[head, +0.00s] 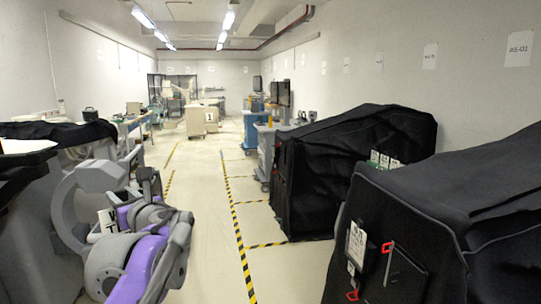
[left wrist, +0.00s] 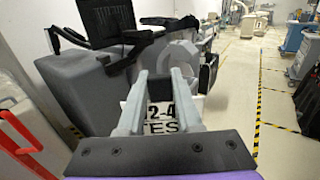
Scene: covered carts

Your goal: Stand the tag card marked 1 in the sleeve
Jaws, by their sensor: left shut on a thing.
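My left gripper (head: 117,220) is at the lower left of the head view, on the purple and grey arm. Its two grey fingers (left wrist: 162,85) show in the left wrist view. It is shut on a white tag card (head: 105,221), whose mark looks like a 1 or a T. In the left wrist view the card (left wrist: 161,112) shows black print, partly hidden by the fingers. The near black covered cart (head: 460,195) bears a white printed card (head: 356,245) and a black pocket (head: 405,274) on its front. I cannot tell which is the sleeve. My right gripper is not in view.
Several small white and green cards (head: 384,160) stand at the near cart's top edge. Another black covered cart (head: 345,155) stands behind it. Yellow-black floor tape (head: 236,225) runs along the clear aisle. A dark-topped unit (head: 60,132) stands at the left.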

